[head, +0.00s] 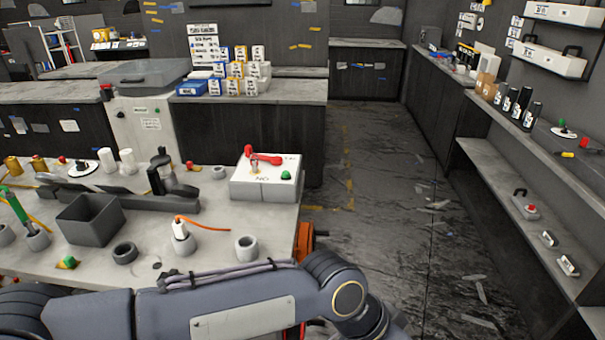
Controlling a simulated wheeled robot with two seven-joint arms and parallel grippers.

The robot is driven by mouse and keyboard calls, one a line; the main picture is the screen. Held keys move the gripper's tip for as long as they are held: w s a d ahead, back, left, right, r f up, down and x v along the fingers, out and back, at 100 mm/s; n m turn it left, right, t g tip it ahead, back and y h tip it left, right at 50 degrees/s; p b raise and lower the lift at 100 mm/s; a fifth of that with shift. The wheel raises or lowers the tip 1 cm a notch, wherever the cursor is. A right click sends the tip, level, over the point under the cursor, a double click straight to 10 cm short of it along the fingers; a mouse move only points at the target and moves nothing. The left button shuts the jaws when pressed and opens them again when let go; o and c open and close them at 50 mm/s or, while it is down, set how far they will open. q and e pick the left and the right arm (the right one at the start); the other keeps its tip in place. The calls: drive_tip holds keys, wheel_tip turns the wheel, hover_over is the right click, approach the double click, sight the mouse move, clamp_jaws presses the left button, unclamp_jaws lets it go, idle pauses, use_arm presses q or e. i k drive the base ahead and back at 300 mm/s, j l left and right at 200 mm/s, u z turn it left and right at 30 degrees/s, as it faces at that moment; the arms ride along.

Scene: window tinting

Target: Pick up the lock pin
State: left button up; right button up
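No part is clearly recognisable as the lock pin. A small white piece (180,231) with an orange cord stands upright in a grey ring holder on the near workbench (215,268); I cannot tell whether it is the pin. A white box (265,178) at the bench's right end has a red lever (263,157), a green button (286,175) and a small brass-coloured part (254,167) under the lever. My arm crosses the bottom of the head view in front of the bench. Neither gripper shows.
A dark open bin (90,222), an empty dark ring (125,252) and an empty light ring (246,247) are on the bench. An orange part (305,240) shows at its right edge. Open floor (385,170) lies right of it, then a long shelf (530,150).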

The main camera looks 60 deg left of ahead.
sight(253, 161)
drive_tip(key=i+l+u, duration=0.2)
drive_tip(key=i, duration=0.2)
drive_tip(key=i+u, duration=0.2)
drive_tip(key=i, duration=0.2)
drive_tip(key=i+l+u, duration=0.15)
drive_tip(key=i, duration=0.2)
drive_tip(key=i+j+u, duration=0.1)
drive_tip(key=i+u, duration=0.2)
drive_tip(key=u, duration=0.2)
drive_tip(key=i+u, duration=0.3)
drive_tip(key=u, duration=0.2)
drive_tip(key=i+l+u, duration=0.15)
drive_tip(key=i+u, duration=0.3)
drive_tip(key=i+l+u, duration=0.15)
drive_tip(key=u, duration=0.35)
drive_tip(key=i+u, duration=0.15)
drive_tip(key=u, duration=0.3)
drive_tip(key=i+u, duration=0.2)
drive_tip(key=u, duration=0.25)
drive_tip(key=i+u, duration=0.2)
drive_tip(key=u, duration=0.25)
drive_tip(key=i+l+u, duration=0.1)
drive_tip(key=u, duration=0.35)
drive_tip(key=i+l+u, duration=0.2)
drive_tip(key=u, duration=0.25)
drive_tip(key=i+l+u, duration=0.1)
drive_tip(key=u, duration=0.35)
drive_tip(key=i+l+u, duration=0.25)
drive_tip(key=k+l, duration=0.1)
